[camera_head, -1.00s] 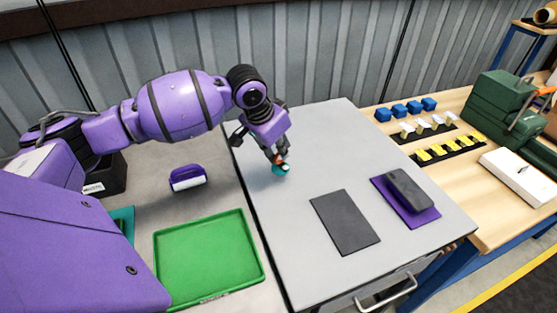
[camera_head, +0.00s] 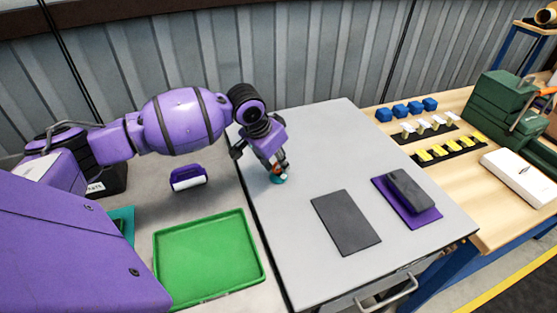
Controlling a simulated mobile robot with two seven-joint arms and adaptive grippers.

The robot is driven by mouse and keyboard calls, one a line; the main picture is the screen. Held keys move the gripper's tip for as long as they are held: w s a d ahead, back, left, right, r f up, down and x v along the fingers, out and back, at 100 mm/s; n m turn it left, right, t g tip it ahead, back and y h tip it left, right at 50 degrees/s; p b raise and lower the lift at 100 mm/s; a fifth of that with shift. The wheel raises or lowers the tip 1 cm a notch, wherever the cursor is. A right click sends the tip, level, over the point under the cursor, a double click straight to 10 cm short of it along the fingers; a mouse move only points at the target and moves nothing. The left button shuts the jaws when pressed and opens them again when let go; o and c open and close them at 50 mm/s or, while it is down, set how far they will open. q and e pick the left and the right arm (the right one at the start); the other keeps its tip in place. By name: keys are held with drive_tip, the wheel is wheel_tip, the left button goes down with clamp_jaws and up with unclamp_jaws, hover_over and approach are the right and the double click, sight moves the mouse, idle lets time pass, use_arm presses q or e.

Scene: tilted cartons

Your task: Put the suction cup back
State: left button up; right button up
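My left gripper (camera_head: 282,168) points down over the left part of the grey cabinet top (camera_head: 320,135). Its fingers are around a small teal, orange and white piece, which looks like the suction cup (camera_head: 279,179). The fingers cover part of it, and the piece is very small in the picture. It is at or just above the surface; I cannot tell whether it touches. My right gripper is not in view.
A dark grey mat (camera_head: 345,222) and a purple mat (camera_head: 425,215) with a dark block (camera_head: 410,190) lie to the right. A green tray (camera_head: 205,300) and a purple-and-white item (camera_head: 188,178) are at left. Between the gripper and mats the top is clear.

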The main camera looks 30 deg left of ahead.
use_arm(q)
drive_tip(key=shift+r, duration=0.1)
drive_tip(key=shift+r, duration=0.25)
drive_tip(key=p+v, duration=0.1)
drive_tip(key=v, duration=1)
drive_tip(key=shift+s+r, duration=0.25)
drive_tip(key=shift+w+r, duration=0.1)
drive_tip(key=shift+r, duration=0.05)
drive_tip(key=shift+o, duration=0.2)
